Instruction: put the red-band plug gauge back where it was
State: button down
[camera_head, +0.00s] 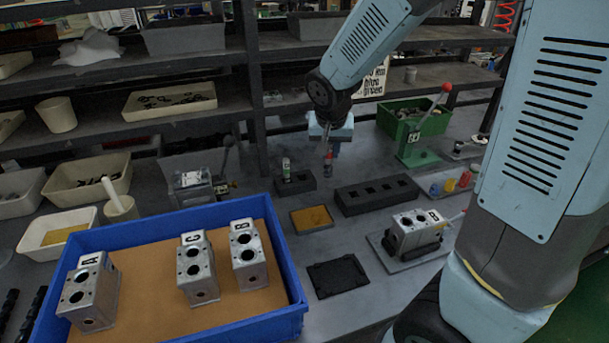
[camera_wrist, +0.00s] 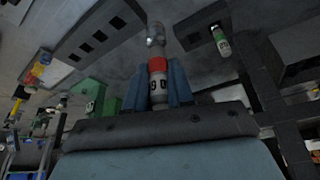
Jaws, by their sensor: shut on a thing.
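The red-band plug gauge (camera_head: 328,163) hangs below my gripper (camera_head: 329,145) in the head view, above the grey bench. In the wrist view my gripper (camera_wrist: 158,88) is shut on the gauge (camera_wrist: 157,66), with a finger on each side. Its red band and grey tip stick out past the fingers. A small dark block (camera_head: 297,185) stands to the left of the gauge and holds a green-band gauge (camera_head: 286,167) upright. The green-band gauge also shows in the wrist view (camera_wrist: 221,40). The block's right part looks empty. The held gauge appears clear of the block.
A long dark block (camera_head: 372,199) with several square holes lies to the right. A blue tray (camera_head: 292,313) holds three lettered valve blocks; another valve block (camera_head: 415,232) sits on a plate. A red-handled lever press (camera_head: 420,140) stands by a green bin. Shelves rise behind.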

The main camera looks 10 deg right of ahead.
jog(key=shift+w+a+f, duration=0.85)
jog(key=shift+w+f, duration=1.3)
jog(key=shift+w+a+f, duration=0.9)
jog(key=shift+w+f, duration=1.25)
jog(key=shift+w+a+f, duration=0.85)
jog(key=shift+w+f, duration=1.3)
jog(key=c, duration=1.3)
grip_release()
jog(key=shift+o, duration=0.2)
jog(key=d+v, duration=0.1)
jog(key=v, duration=1.1)
jog(key=shift+a, duration=0.45)
